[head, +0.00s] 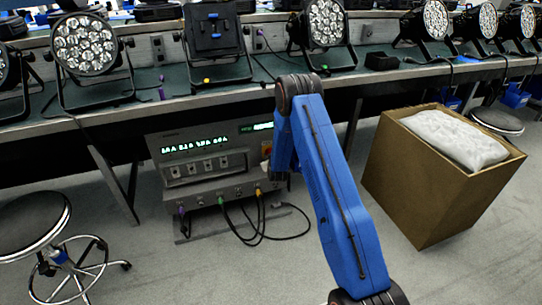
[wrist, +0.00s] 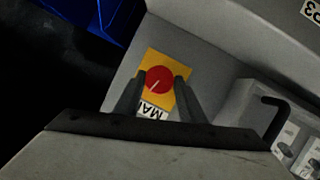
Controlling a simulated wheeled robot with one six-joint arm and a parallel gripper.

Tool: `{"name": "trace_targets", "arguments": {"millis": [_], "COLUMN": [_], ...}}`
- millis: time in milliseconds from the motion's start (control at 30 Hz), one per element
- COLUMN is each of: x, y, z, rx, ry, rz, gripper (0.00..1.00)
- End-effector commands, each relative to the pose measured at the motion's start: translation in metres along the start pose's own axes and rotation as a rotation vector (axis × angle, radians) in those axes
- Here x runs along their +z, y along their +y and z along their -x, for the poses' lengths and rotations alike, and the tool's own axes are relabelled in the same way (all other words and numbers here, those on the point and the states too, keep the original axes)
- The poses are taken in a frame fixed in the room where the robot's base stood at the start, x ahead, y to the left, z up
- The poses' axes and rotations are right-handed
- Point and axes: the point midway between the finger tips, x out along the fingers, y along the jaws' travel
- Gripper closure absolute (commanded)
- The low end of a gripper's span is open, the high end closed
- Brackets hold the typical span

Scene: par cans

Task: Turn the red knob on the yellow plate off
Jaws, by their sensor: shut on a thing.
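The red knob (wrist: 159,79) sits on a yellow plate (wrist: 153,57) on a grey panel in the wrist view. A pale line on the knob runs at a slant. In the head view, the grey rack unit (head: 205,165) stands under the bench. My blue arm covers its right end, and the knob cannot be made out clearly there.
A dark handle (wrist: 273,115) and white-labelled switches lie right of my gripper in the wrist view. In the head view, cables (head: 250,238) hang from the unit's front. A brown box (head: 425,185) stands right, a stool (head: 35,222) left. Lamps line the bench above.

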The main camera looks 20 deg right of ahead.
Motion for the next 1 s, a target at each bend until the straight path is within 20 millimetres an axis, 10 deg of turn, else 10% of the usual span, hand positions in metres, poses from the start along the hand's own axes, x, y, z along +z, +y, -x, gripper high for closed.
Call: {"name": "trace_targets", "arguments": {"millis": [1000], "x": [0.0066], "y": [-0.0067], "z": [-0.0016], "rx": [0.333], "ry": [0.057], "rz": [0.834], "gripper": [0.86]}}
